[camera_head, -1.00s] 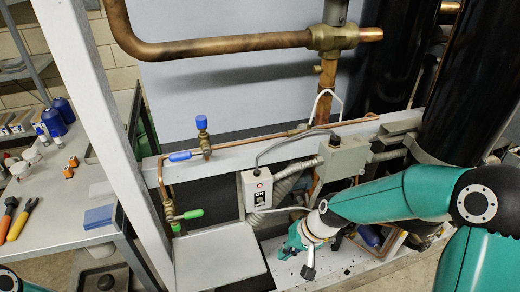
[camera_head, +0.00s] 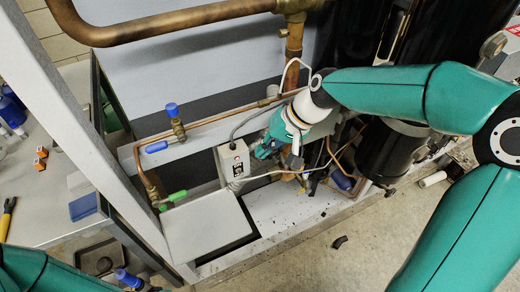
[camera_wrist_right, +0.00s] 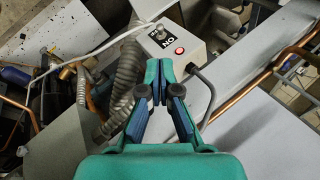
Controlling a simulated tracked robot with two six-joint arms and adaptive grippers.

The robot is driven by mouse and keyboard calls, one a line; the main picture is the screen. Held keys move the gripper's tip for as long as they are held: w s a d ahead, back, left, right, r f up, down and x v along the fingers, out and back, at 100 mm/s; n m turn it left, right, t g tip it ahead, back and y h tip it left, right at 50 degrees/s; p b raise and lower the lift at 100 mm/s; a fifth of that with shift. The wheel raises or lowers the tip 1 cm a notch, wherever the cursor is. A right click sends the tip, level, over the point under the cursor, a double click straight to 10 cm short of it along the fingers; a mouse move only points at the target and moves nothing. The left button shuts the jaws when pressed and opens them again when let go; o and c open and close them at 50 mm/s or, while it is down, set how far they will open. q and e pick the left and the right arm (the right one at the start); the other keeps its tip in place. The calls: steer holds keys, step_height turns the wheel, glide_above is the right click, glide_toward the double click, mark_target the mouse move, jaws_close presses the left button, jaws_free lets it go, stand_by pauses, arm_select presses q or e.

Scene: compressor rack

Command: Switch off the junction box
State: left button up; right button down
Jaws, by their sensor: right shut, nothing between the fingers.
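The junction box (camera_head: 234,160) is a small grey box on the rack's rail, with a black label and a red light on its front. In the right wrist view the box (camera_wrist_right: 172,42) shows the word ON, a lit red light (camera_wrist_right: 179,51) and a metal toggle switch (camera_wrist_right: 160,32). My right gripper (camera_head: 263,150) is shut and empty, just right of the box in the head view. In the wrist view its fingertips (camera_wrist_right: 160,72) are near the box's face; contact cannot be told. My left arm shows at the lower left; its finger state is unclear.
A grey cable (camera_wrist_right: 207,90) and a ribbed conduit (camera_wrist_right: 126,75) run beside the box. Copper pipes with a blue-handled valve (camera_head: 157,147) and a green-handled valve (camera_head: 173,197) are left of it. A grey panel (camera_head: 210,228) lies below.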

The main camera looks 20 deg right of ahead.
mark_target(241, 173)
arm_select(q)
steer(key=shift+r+p, duration=0.4)
steer(key=shift+r, duration=0.05)
arm_select(e)
steer(key=x, duration=0.8)
steer(key=shift+f, duration=0.1)
